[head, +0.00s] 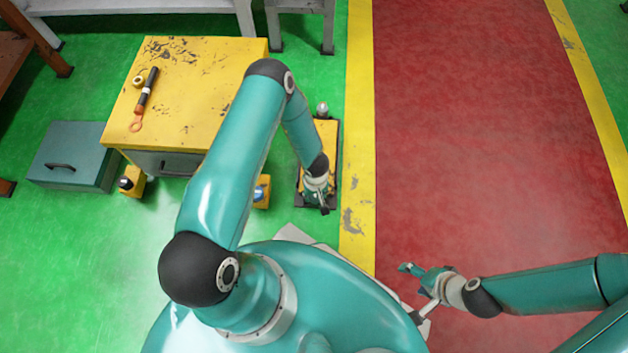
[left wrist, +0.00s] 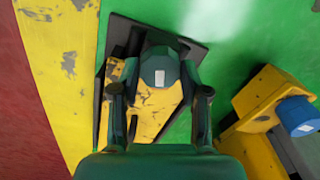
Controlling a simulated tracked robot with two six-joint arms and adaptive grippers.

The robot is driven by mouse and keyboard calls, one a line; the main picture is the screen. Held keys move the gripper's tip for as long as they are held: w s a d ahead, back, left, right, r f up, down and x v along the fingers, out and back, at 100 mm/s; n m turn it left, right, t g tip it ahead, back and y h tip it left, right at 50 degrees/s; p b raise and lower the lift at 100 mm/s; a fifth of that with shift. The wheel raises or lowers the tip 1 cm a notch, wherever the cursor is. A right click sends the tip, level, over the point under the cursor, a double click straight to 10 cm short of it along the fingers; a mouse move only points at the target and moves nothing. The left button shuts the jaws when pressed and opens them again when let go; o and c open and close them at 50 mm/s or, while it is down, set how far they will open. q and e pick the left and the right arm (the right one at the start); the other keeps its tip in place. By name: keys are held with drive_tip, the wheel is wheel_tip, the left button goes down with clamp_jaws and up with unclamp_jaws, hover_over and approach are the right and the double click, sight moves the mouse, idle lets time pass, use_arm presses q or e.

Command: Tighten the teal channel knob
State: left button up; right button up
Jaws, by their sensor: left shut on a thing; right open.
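The teal channel knob (left wrist: 160,72) shows in the left wrist view, dark teal with a pale patch on its end face. It stands over a worn yellow unit on a dark base plate (left wrist: 196,52). My left gripper (left wrist: 159,98) is shut on the knob, one finger on each side. In the head view my left gripper (head: 322,203) is at the near end of the yellow unit (head: 328,135), and my arm hides the knob there. My right gripper (head: 408,270) is open and empty over the red floor at the lower right.
A yellow block with a blue knob (head: 262,190) stands left of the unit; the blue knob also shows in the left wrist view (left wrist: 297,116). A yellow cabinet (head: 210,75) carries an orange-handled tool (head: 144,100). A yellow block with a black knob (head: 132,182) and a teal case (head: 70,150) stand nearby.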

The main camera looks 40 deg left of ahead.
use_arm(q)
drive_tip(key=shift+s+d+m, duration=0.15)
drive_tip(key=shift+s+m, duration=0.15)
drive_tip(key=shift+m, duration=0.9)
drive_tip(key=o, duration=0.9)
drive_tip(key=shift+o, duration=1)
drive_tip(key=shift+w, duration=0.15)
drive_tip(key=shift+r, duration=0.1)
